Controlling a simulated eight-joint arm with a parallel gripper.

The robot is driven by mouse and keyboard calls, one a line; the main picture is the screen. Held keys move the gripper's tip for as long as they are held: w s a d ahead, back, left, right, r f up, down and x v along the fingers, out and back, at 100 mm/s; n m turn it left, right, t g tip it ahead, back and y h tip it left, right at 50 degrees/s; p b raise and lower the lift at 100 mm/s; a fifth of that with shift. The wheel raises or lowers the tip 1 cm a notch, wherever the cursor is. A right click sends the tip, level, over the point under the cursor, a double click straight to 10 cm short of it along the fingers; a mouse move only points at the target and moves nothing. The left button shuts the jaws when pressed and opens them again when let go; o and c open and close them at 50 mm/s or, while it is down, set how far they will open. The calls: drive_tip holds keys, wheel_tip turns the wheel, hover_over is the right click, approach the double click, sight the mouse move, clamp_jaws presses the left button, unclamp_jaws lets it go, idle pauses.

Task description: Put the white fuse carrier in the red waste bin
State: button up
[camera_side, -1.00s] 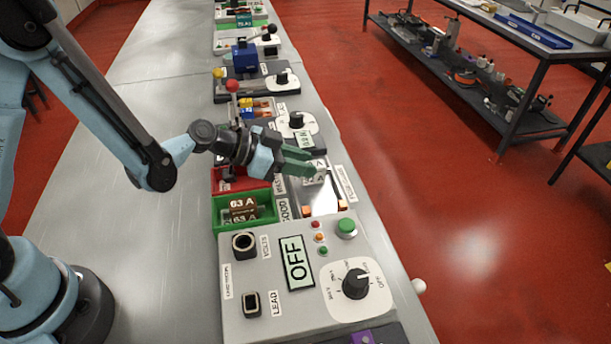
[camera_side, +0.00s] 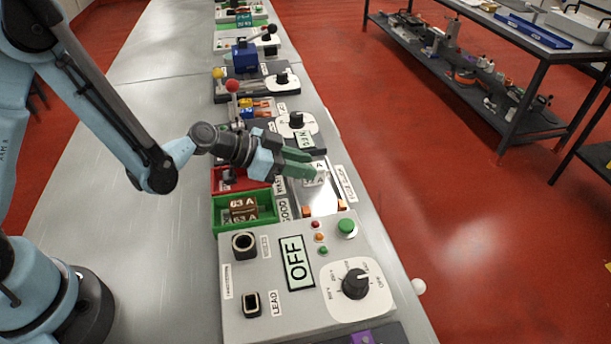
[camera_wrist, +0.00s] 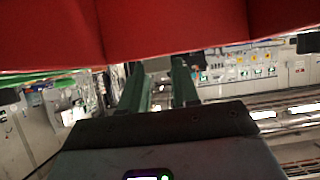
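The white fuse carrier (camera_side: 317,177), with an "A" showing on it, is at my fingertips above or on the bright plate on the right side of the bench. My gripper (camera_side: 311,165) reaches over from the left with its green fingers apart. The lower finger hides part of the carrier, and I cannot tell whether they touch. In the wrist view my gripper (camera_wrist: 160,85) also shows a gap between its fingers; no carrier is clear there. The red waste bin (camera_side: 223,181) is left of my gripper, partly hidden by my arm.
A green bin (camera_side: 217,226) holding brown 63 A fuses adjoins the red bin. The grey tester (camera_side: 238,329), reading OFF, stands in front. A lever with a red knob (camera_side: 232,86) rises behind my gripper. The bench left of the bins is clear.

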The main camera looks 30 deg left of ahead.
drive_tip(key=o, duration=0.5)
drive_tip(key=shift+c, duration=0.2)
drive_tip(key=shift+a, duration=0.1)
drive_tip(key=shift+v, duration=3.7)
drive_tip(key=shift+s+a+r+n+y, duration=0.2)
drive_tip(key=shift+r+n+y, duration=0.1)
drive_tip(key=shift+r+n, duration=0.15)
drive_tip(key=s+a+r+n+g+y, duration=0.1)
drive_tip(key=s+a+r+n+y, duration=0.5)
drive_tip(key=s, duration=0.4)
drive_tip(key=a+n+y, duration=0.1)
drive_tip(key=a, duration=0.1)
drive_tip(key=shift+a+r, duration=0.25)
drive_tip(key=shift+s+a+r+n+y, duration=0.15)
drive_tip(key=shift+s+a+n+y, duration=0.25)
drive_tip(key=shift+s+n+y, duration=0.15)
